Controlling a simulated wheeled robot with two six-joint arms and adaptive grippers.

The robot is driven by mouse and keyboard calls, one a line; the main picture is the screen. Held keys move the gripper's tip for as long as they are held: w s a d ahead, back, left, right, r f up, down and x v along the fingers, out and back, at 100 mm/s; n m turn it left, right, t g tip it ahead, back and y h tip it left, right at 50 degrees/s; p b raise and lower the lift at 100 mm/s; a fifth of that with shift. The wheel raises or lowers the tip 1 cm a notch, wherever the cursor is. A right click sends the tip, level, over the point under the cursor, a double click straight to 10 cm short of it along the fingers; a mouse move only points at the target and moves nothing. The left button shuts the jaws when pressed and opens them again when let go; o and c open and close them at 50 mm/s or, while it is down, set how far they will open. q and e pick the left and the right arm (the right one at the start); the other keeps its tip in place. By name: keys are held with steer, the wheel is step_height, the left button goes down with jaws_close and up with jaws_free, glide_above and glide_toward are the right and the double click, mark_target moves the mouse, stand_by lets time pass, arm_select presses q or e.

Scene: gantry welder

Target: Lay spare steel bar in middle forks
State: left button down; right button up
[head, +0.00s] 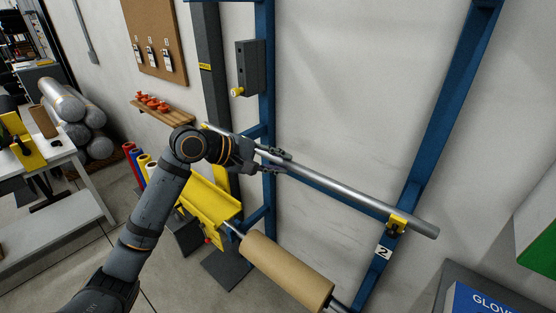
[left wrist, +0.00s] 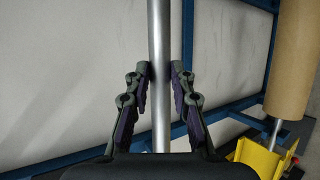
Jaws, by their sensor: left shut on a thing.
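The steel bar (head: 345,192) is a long bright tube running from upper left to lower right across the blue rack (head: 427,130). My left gripper (head: 276,160) is shut on the bar left of its middle; the left wrist view (left wrist: 160,76) shows a finger on each side of the bar (left wrist: 159,25). Near its right end the bar lies at a yellow fork (head: 397,223) above a "2" label; whether it fully rests there is unclear. A bit of yellow (head: 206,126) shows at the bar's left end, mostly hidden by my arm. My right gripper is not in view.
A brown roll (head: 287,271) on a spindle sits below the bar, beside a yellow trough (head: 209,200). A grey box (head: 247,68) is on the left post. A white table (head: 48,165) and stacked rolls stand at left. A blue glove box (head: 480,302) is at lower right.

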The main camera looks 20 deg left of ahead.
arm_select(q)
steer(key=shift+f+b, duration=0.8)
steer(key=shift+f, duration=1.05)
steer(key=shift+f, duration=0.1)
steer(key=c, duration=1.1)
jaws_free()
steer(key=shift+o, duration=0.2)
steer(key=shift+f, duration=0.15)
